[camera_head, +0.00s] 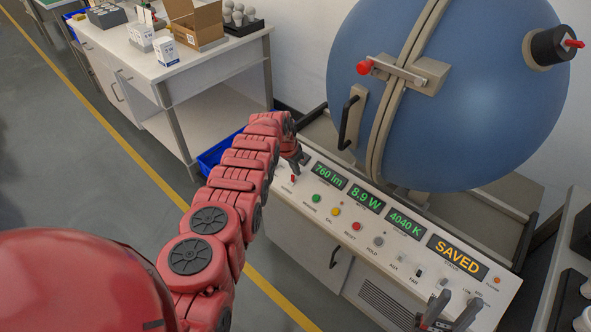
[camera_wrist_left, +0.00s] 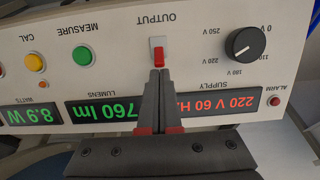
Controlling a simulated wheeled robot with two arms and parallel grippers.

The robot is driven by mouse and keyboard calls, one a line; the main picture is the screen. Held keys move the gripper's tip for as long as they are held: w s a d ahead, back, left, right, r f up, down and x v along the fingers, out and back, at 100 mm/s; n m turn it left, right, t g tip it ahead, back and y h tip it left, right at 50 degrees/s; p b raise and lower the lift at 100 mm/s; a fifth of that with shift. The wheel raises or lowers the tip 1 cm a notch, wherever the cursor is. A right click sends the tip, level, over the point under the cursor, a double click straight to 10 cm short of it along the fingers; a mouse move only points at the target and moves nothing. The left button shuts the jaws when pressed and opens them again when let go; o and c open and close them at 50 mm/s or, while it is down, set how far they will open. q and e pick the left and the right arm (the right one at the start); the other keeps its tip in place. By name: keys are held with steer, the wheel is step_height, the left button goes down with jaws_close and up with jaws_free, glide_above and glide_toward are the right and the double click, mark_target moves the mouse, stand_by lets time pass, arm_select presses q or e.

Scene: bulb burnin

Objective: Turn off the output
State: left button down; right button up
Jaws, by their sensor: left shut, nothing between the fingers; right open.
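The OUTPUT switch (camera_wrist_left: 157,43) is a small white plate with a red-tipped lever on the sloped control panel. It appears upside down in the left wrist view, and its red tip (camera_head: 293,178) also shows at the panel's left end in the head view. My left gripper (camera_wrist_left: 160,72) is shut and empty, its fingertips right at the lever; I cannot tell whether they touch it. In the head view my left gripper (camera_head: 303,159) is over the panel's left end. My right gripper (camera_head: 460,297) is open at the panel's lower right. The displays (camera_wrist_left: 137,109) are lit, reading 760 lm and 220 V 60 Hz.
A supply knob (camera_wrist_left: 245,43) and green MEASURE button (camera_wrist_left: 82,54) flank the switch. More buttons, including a red one (camera_head: 356,226), run along the panel. A SAVED display (camera_head: 457,256) is lit. A big blue sphere (camera_head: 470,90) stands behind. A white bench (camera_head: 170,65) is at upper left.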

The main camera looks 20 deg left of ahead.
arm_select(q)
steer(key=shift+s+a+r+p, duration=0.1)
steer(key=shift+r+p, duration=0.1)
steer(key=shift+p, duration=0.9)
steer(key=shift+s+f+t+h+p, duration=0.25)
steer(key=shift+t+p, duration=0.45)
steer(key=shift+p, duration=1)
steer(key=shift+a+r+p, duration=0.1)
steer(key=shift+r+p, duration=0.05)
steer(key=shift+p, duration=0.25)
steer(key=shift+s, duration=0.1)
steer(key=shift+t+p, duration=0.3)
steer(key=shift+p, duration=0.05)
